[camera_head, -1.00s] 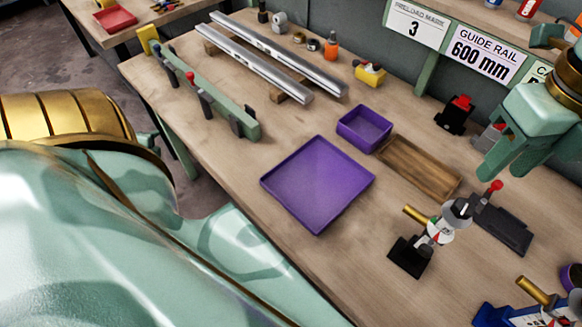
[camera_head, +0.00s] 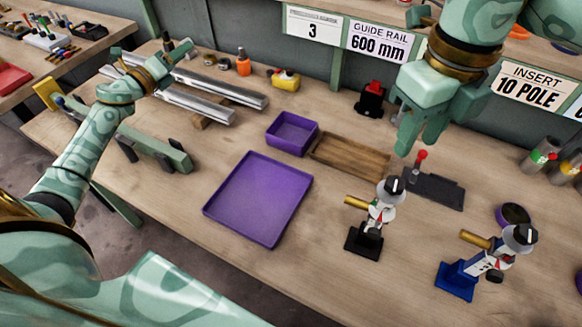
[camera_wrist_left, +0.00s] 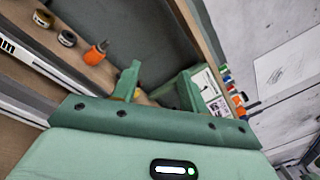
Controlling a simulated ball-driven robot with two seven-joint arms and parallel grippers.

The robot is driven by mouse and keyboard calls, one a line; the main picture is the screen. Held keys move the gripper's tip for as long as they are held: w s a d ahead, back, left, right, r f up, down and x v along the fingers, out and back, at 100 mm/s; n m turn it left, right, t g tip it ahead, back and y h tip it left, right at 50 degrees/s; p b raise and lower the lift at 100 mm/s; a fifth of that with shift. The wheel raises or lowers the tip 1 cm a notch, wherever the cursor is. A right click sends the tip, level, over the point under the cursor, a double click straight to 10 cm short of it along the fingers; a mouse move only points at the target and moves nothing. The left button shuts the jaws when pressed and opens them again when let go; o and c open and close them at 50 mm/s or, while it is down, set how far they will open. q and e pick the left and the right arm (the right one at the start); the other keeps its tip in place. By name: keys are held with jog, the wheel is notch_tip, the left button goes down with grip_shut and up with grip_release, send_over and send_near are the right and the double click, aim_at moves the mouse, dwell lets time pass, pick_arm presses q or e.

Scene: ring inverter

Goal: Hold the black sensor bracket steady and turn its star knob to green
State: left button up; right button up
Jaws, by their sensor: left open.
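The black sensor bracket (camera_head: 364,240) stands upright on the bench, right of centre in the head view. It carries a brass-coloured rod (camera_head: 355,202) and a grey-and-white round head (camera_head: 391,189) with small green and red marks. I cannot make out clearly which colour its star knob is set to. My right gripper (camera_head: 420,138) hangs above and behind the bracket, apart from it, with its fingers pointing down and spread. My left gripper (camera_head: 170,62) is open and empty over the rails at the far left, well away from the bracket; its fingers show in the left wrist view (camera_wrist_left: 158,88).
A similar blue bracket (camera_head: 456,281) stands to the right. A black plate (camera_head: 440,192) with a red-balled lever lies behind the black bracket. A purple tray (camera_head: 258,198), purple bin (camera_head: 292,134) and wooden tray (camera_head: 348,157) lie left. Metal rails (camera_head: 225,90) sit behind them.

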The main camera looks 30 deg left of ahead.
pick_arm(q)
jog(key=w+d+m+g+h, duration=0.25)
jog(key=d+m+h, duration=0.35)
jog(key=d, duration=0.7)
jog(key=m+g+h, duration=0.6)
jog(key=m+g, duration=0.9)
jog(key=m, duration=0.3)
send_near(367, 223)
jog(key=x, duration=1.1)
jog(key=shift+w+d+f, duration=0.15)
jog(key=shift+w+f, duration=0.1)
jog(key=shift+f, duration=0.25)
